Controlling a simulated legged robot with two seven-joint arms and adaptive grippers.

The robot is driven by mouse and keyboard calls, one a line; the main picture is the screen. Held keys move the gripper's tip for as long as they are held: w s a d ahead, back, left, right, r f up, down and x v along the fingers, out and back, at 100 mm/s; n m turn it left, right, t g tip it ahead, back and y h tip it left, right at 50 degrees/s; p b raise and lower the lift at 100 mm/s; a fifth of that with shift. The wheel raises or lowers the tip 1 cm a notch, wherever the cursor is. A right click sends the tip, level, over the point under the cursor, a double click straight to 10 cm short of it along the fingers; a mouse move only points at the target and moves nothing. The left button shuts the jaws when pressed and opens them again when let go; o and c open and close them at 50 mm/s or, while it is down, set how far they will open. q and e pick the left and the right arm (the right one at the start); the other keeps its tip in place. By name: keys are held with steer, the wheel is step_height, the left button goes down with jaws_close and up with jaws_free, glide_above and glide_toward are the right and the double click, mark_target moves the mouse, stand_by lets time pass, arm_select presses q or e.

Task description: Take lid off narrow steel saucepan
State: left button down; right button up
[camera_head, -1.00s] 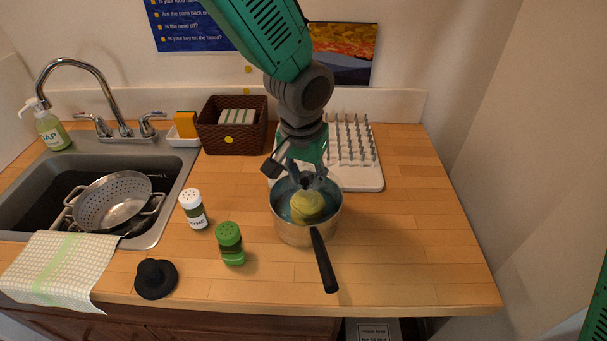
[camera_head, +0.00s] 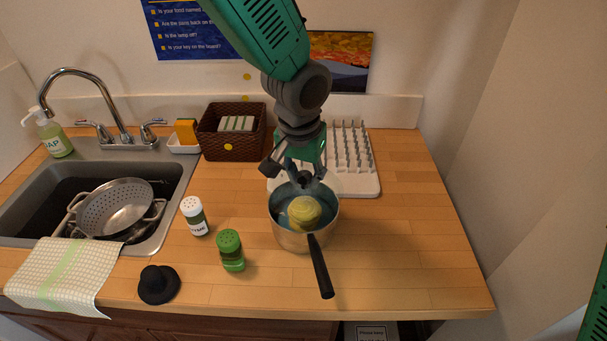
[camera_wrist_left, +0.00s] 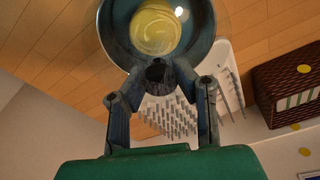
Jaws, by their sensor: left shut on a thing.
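The steel saucepan (camera_head: 290,238) stands on the counter, its black handle (camera_head: 320,268) pointing to the front. Its bluish inside and a round yellow thing (camera_head: 304,211) in it show from above; the yellow thing also shows in the left wrist view (camera_wrist_left: 155,27). My left gripper (camera_head: 304,180) is over the pan's back rim, fingers pointing down. In the left wrist view its tips are shut on a small dark knob (camera_wrist_left: 155,72). A pale, see-through edge by the fingers looks like a glass lid; I cannot tell its gap from the pan. My right gripper is not in view.
Thyme shaker (camera_head: 194,216), green shaker (camera_head: 230,250) and black hat-shaped thing (camera_head: 158,284) stand left of the pan. A white peg rack (camera_head: 362,188) and brown basket (camera_head: 232,146) are behind. The sink (camera_head: 170,200) is at left. The counter right of the pan is clear.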

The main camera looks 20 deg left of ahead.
mark_target(304, 173)
arm_select(q)
step_height(304, 173, up, 4)
steer(key=p, duration=0.3)
steer(key=shift+a, duration=0.1)
steer(key=shift+a+r+p, duration=0.15)
steer(key=shift+r+p, duration=0.7)
steer(key=shift+p, duration=0.1)
steer(key=shift+d, duration=0.25)
steer(key=shift+f, duration=0.1)
